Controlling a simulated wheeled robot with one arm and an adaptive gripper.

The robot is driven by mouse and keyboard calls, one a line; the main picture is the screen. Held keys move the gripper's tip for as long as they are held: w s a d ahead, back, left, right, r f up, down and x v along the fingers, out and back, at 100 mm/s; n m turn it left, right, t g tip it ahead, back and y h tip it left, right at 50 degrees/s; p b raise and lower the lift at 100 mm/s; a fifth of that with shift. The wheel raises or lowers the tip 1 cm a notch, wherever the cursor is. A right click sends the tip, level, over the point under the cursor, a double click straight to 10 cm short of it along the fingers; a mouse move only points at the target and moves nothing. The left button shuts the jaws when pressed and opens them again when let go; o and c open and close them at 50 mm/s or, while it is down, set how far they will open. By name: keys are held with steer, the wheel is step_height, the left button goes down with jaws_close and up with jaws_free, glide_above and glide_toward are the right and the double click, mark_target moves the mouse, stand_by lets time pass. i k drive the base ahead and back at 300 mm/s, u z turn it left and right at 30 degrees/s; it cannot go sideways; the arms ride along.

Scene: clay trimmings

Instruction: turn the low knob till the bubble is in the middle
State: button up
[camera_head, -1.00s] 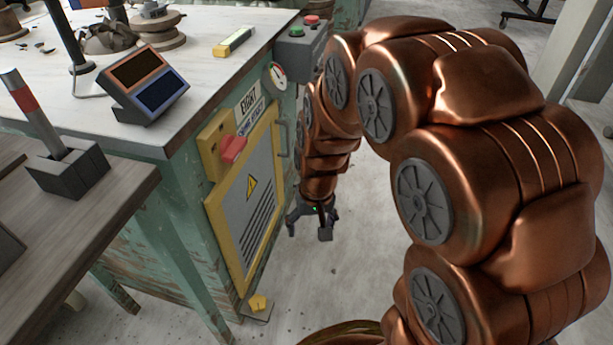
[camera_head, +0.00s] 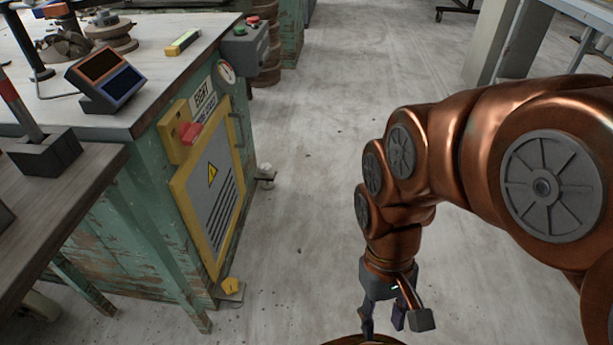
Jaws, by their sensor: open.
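A low yellow knob (camera_head: 231,286) sits on the foot at the near corner of the green bench (camera_head: 140,215), close to the floor. A yellow spirit level (camera_head: 183,42) lies on the bench top near its right edge; its bubble is too small to make out. My gripper (camera_head: 394,322) is open and empty, pointing down over the floor at the bottom of the view. It is well to the right of the low knob and apart from it.
A yellow-framed panel (camera_head: 178,207) with a red switch handle (camera_head: 190,132) is on the bench side. A dial gauge (camera_head: 226,72) and a button box (camera_head: 246,42) are above it. A wooden table (camera_head: 75,190) stands at left. The floor (camera_head: 310,220) between bench and arm is clear.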

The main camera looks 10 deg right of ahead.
mark_target(266, 167)
steer(key=z, duration=0.2)
steer(key=k, duration=0.6)
steer(key=z, duration=0.65)
steer(key=i, duration=1.3)
steer(key=u, duration=1.2)
steer(key=i, duration=0.85)
steer(key=u, duration=0.95)
